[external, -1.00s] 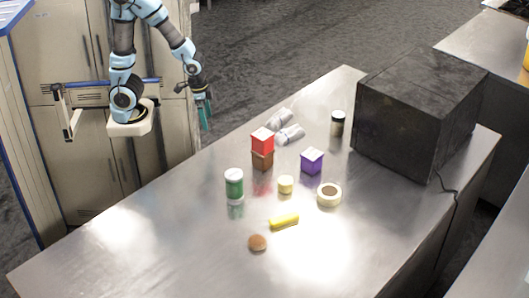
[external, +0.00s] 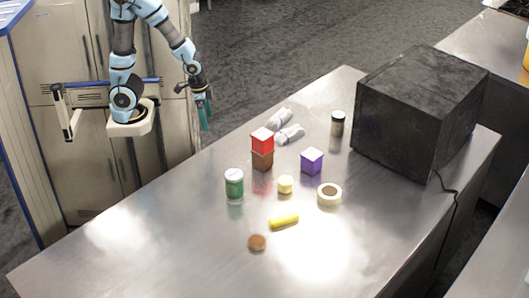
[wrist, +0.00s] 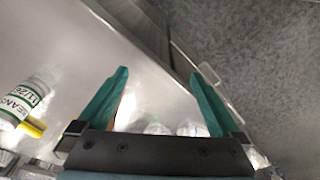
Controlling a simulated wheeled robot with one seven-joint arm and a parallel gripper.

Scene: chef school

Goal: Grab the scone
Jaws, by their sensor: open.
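A small round brown thing, which looks like the scone (external: 257,242), lies on the metal table (external: 150,235) near its front edge in the external view. I cannot make it out in the wrist view. My gripper (external: 205,113) hangs beyond the table's far left edge, well away from the scone. In the wrist view my gripper (wrist: 158,75) shows two teal fingers spread apart, with no object held between them.
A yellow stick (external: 284,222) lies close to the scone. Behind it stand a green can (external: 234,184), a tape roll (external: 329,194), a purple box (external: 312,161) and a red box (external: 262,141) on a brown one. A big black box (external: 415,110) fills the right.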

